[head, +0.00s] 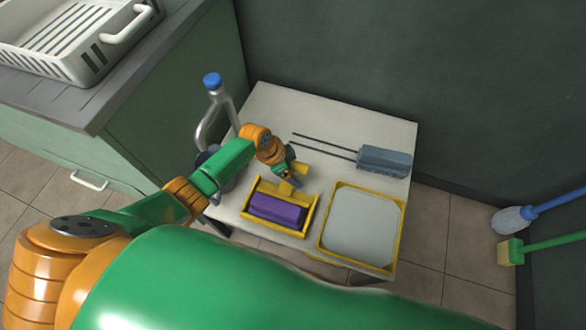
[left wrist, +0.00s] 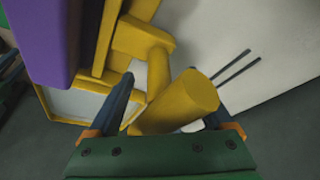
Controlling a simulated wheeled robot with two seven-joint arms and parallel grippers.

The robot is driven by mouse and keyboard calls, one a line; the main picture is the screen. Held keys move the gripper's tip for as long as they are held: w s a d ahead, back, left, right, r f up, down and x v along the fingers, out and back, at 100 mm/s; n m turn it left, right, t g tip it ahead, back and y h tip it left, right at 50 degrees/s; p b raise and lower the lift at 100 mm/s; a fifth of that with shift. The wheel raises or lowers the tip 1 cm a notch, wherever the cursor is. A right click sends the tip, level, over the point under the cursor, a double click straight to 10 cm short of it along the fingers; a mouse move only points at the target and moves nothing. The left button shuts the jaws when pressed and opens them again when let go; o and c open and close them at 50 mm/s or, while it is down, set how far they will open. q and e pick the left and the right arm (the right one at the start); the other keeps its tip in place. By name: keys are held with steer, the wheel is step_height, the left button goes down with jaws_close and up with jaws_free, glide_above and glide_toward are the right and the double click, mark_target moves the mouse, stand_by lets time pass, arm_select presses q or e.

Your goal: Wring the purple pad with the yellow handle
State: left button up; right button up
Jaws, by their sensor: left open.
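The purple pad (head: 277,209) lies in a yellow frame (head: 248,200) on the small white table. It also shows at the upper left of the left wrist view (left wrist: 45,38). The yellow handle (left wrist: 188,102) is a thick cylinder on a yellow arm beside the pad. In the head view the handle is mostly hidden by my left gripper (head: 287,178), which is at the back edge of the frame. My left gripper's fingers (left wrist: 160,78) are open, with the handle between them. I cannot tell whether they touch it. My right gripper is not in view.
A shallow yellow-rimmed tray (head: 401,228) stands right of the pad. A grey block with two dark rods (head: 383,161) lies behind it on the table (head: 345,118). A blue-topped metal tap-like pipe (head: 212,82) stands left. A counter holds a white rack (head: 70,42).

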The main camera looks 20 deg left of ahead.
arm_select(q)
steer(key=p+v, duration=0.3)
steer(key=v, duration=0.3)
steer(key=shift+a+r, duration=0.1)
steer(key=shift+r, duration=0.15)
steer(key=shift+s+a+r+p, duration=0.15)
steer(key=shift+s+r+p, duration=0.05)
steer(key=shift+r+p, duration=0.15)
